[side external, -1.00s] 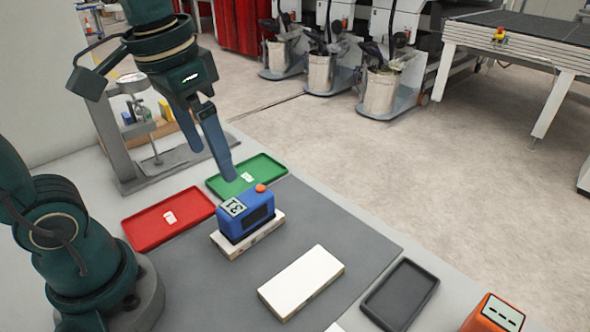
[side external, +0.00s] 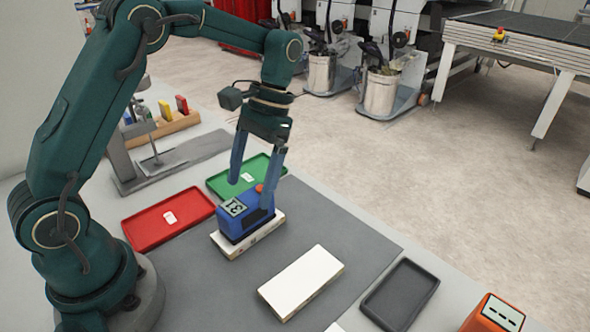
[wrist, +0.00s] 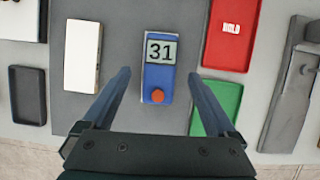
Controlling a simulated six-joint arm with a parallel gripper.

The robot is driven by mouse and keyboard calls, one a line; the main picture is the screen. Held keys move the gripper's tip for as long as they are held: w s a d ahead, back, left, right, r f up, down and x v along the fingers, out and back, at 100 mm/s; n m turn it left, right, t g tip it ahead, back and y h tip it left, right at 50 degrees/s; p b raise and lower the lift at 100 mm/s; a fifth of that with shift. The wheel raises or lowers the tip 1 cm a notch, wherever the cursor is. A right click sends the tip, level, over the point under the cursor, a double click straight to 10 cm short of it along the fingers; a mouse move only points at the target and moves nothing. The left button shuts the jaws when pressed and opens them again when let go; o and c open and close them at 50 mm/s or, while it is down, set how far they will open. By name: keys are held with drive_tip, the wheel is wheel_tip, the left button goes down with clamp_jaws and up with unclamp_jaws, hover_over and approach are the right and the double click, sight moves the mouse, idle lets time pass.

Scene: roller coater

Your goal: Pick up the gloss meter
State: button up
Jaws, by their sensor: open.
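The gloss meter (side external: 243,216) is a blue box with a display reading 31 and an orange-red button. It sits on a white block (side external: 232,251) on the grey mat. My gripper (side external: 253,184) is open, pointing down above the meter's far end, with one finger on each side in the side view. In the wrist view the meter (wrist: 158,82) lies ahead, centred between the spread fingers (wrist: 158,82). Nothing is held. I cannot tell the exact height of the fingertips over the meter.
A red tray (side external: 150,232) and a green tray (side external: 222,183) lie behind the meter. A second white block (side external: 301,281), a black tray (side external: 401,295) and an orange device (side external: 494,314) are to the right. A grey stand (side external: 118,160) stands at the left.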

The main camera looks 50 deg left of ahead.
sight(245, 199)
drive_tip(key=shift+x, duration=2)
clamp_jaws()
